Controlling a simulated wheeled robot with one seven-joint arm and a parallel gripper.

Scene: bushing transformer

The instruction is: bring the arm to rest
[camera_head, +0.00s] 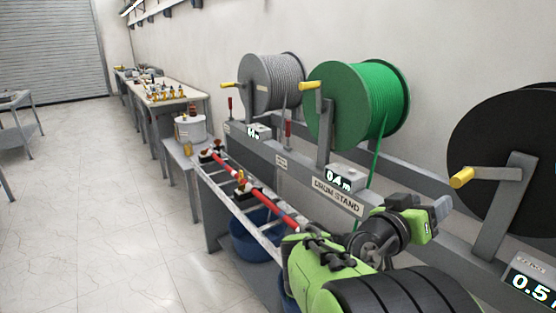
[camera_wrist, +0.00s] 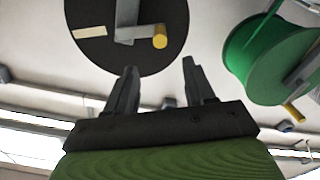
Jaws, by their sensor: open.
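My arm is green and black and shows at the lower right in the head view. My gripper (camera_head: 440,208) is at its end, in front of the drum stand (camera_head: 338,197), between the green drum and the black drum. In the wrist view my gripper (camera_wrist: 158,88) shows two dark fingers standing apart with nothing between them. Beyond the fingers in that view are the black drum (camera_wrist: 100,45) with its yellow handle (camera_wrist: 160,37) and the green drum (camera_wrist: 262,60).
A grey cable drum (camera_head: 272,82), a green cable drum (camera_head: 345,105) and a black drum (camera_head: 500,140) line the stand. A red rod (camera_head: 275,208) lies along a rack beside it. Blue tubs (camera_head: 255,240) sit below. A workbench (camera_head: 170,95) stands farther back. The floor (camera_head: 110,200) at left is clear.

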